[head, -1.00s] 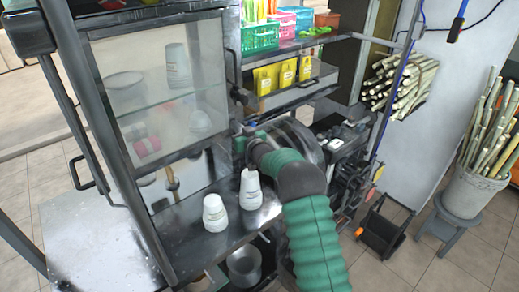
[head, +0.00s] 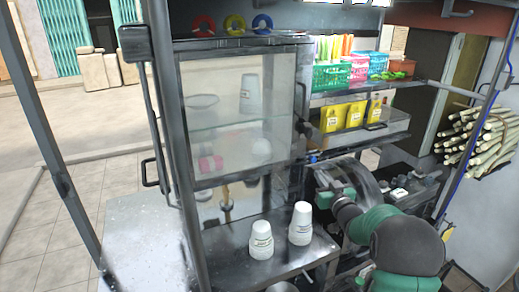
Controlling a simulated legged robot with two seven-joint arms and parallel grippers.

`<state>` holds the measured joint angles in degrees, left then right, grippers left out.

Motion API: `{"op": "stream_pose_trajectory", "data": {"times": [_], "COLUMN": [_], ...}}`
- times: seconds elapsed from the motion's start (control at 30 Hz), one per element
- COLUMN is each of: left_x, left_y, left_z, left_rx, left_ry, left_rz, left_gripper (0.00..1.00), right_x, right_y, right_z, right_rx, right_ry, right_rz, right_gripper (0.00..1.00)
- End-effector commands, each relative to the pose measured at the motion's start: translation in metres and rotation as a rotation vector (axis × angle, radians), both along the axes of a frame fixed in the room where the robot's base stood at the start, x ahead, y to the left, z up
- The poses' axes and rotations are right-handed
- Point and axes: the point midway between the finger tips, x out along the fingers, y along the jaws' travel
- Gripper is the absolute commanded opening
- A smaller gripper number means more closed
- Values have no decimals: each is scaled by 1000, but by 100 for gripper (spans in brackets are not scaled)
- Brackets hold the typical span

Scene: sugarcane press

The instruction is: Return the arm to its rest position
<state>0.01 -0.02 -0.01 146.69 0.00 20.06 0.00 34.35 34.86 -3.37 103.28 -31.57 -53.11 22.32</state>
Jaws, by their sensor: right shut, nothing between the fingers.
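My right arm, green with a grey joint, comes in from the lower right. My right gripper (head: 328,198) is shut and empty, beside the round metal part of the press (head: 362,183). It is to the right of two upside-down white cup stacks, apart from them as far as I can see. One cup stack (head: 301,225) stands upright near the counter's right end, and the other cup stack (head: 261,241) stands to its left. My left gripper is out of view.
The metal counter (head: 225,245) holds the cups below a glass cabinet (head: 240,110). A shelf with yellow packets (head: 356,114) and coloured baskets (head: 333,77) is above the press. Sugarcane stalks (head: 482,140) are at right. A dark post (head: 178,140) stands at the cabinet's left.

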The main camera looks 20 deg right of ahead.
Motion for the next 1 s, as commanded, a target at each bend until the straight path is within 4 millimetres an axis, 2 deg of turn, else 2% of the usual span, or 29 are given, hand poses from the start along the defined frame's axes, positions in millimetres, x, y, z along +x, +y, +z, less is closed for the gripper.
{"op": "stream_pose_trajectory", "data": {"times": [0.07,0.13,0.17,0.27,0.3,0.37,0.4,0.47,0.5,0.6,0.7,0.77,0.83,1.0], "left_x": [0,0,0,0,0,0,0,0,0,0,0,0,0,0], "left_y": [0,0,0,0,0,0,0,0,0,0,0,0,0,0], "left_z": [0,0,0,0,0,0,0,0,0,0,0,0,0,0], "left_rx": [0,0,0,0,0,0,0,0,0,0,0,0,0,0], "left_ry": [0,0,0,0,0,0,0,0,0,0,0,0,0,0], "left_rz": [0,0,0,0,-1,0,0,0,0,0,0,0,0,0], "left_gripper": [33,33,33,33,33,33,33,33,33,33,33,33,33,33], "right_x": [3,2,-1,-30,-49,-82,-107,-147,-174,-235,-277,-290,-298,-298], "right_y": [10,35,50,114,142,179,203,235,253,289,308,313,315,317], "right_z": [-5,-19,-28,-69,-86,-110,-126,-146,-157,-178,-189,-192,-193,-193], "right_rx": [9,29,42,85,100,116,125,133,138,140,142,141,143,142], "right_ry": [30,113,167,402,504,651,747,885,971,1152,1272,1310,1330,1332], "right_rz": [-1,-11,-17,-20,-13,6,23,53,75,130,167,181,186,185], "right_gripper": [0,0,0,0,0,0,0,0,0,0,0,0,0,0]}}
